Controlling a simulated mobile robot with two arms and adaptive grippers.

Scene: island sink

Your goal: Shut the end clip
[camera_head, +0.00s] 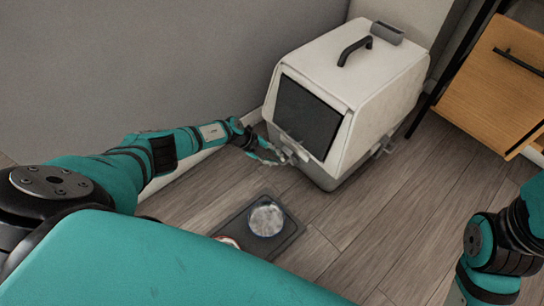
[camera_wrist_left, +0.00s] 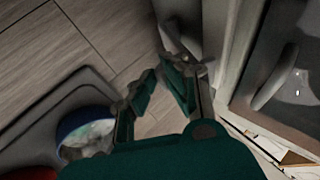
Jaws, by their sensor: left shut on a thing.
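A white pet carrier (camera_head: 365,75) with a dark front panel (camera_head: 306,115) stands on the floor by the wall. A small grey end clip (camera_head: 290,154) is low on its front. A grey piece of it shows in the left wrist view (camera_wrist_left: 186,45), beside the carrier's edge. My left gripper (camera_head: 275,156) is at the clip, its fingertips against it; in the left wrist view the gripper (camera_wrist_left: 157,82) shows a gap between its fingers, and the exact contact is hard to see. Whether the clip is open is too small to tell. My right gripper is out of view.
A dark tray (camera_head: 291,228) on the floor holds a bowl (camera_head: 266,218) and part of a reddish one (camera_head: 228,241). Another grey clip (camera_head: 383,147) is on the carrier's right side. A wooden cabinet (camera_head: 495,80) stands at right. Floor between is clear.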

